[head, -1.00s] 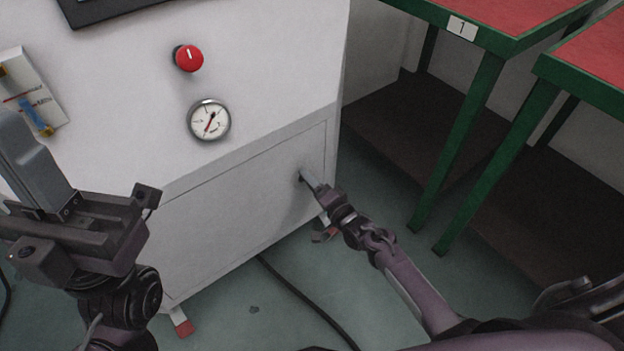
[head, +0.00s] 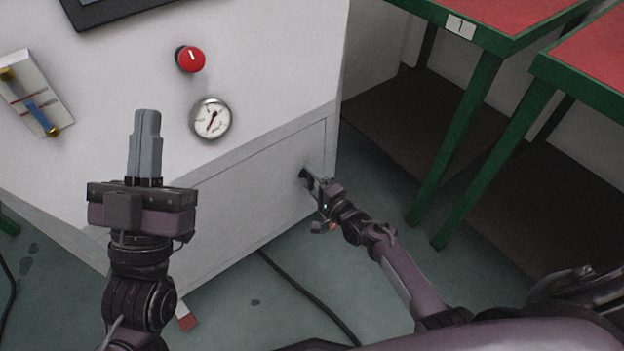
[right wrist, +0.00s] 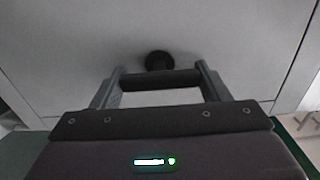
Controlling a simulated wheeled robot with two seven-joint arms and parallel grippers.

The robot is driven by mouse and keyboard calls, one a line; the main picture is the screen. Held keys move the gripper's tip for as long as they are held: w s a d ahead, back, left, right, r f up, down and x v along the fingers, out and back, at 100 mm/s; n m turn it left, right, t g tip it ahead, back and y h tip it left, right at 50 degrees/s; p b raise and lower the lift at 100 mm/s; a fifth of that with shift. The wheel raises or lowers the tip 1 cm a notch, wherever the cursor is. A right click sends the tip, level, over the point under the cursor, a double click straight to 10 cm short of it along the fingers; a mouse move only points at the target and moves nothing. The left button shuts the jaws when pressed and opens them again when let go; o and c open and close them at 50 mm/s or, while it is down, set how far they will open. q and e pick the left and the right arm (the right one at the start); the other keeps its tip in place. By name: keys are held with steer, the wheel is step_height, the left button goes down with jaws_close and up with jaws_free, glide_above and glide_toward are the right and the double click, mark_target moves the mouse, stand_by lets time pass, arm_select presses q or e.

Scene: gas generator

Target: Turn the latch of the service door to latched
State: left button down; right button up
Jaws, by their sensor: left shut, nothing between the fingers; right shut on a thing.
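The service door (head: 245,195) is a pale panel low on the white cabinet, and it sits flush in its frame. Its latch shows in the right wrist view as a round black knob (right wrist: 159,60) with a dark bar across it. My right gripper (head: 310,178) is at the latch near the door's right edge. In the right wrist view its two fingers (right wrist: 160,80) are at the ends of the dark bar, shut on it. The gripper partly hides the latch in the head view. My left gripper (head: 147,115) is shut and empty in front of the cabinet, pointing up.
A red knob (head: 190,59) and a round gauge (head: 211,118) are on the cabinet above the door. A flow meter (head: 37,95) is at the left. Green-framed tables (head: 470,110) stand at the right. A black cable (head: 305,292) lies on the floor.

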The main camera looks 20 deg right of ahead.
steer(key=o, duration=1.4)
steer(key=p+v, duration=0.1)
steer(key=v, duration=0.2)
steer(key=shift+s+d, duration=0.1)
steer(key=shift+s, duration=0.05)
arm_select(q)
step_height(320, 180, down, 19)
steer(key=w+d+g+y+p, duration=0.1)
steer(key=w+d+g+y, duration=0.1)
steer(key=g, duration=0.8)
steer(key=shift+d+f+y+p, duration=0.2)
steer(key=shift+y+p, duration=0.15)
steer(key=shift+y, duration=0.55)
arm_select(e)
steer(key=shift+v, duration=2.2)
arm_select(q)
steer(key=shift+a, duration=0.1)
arm_select(e)
steer(key=shift+r, duration=0.1)
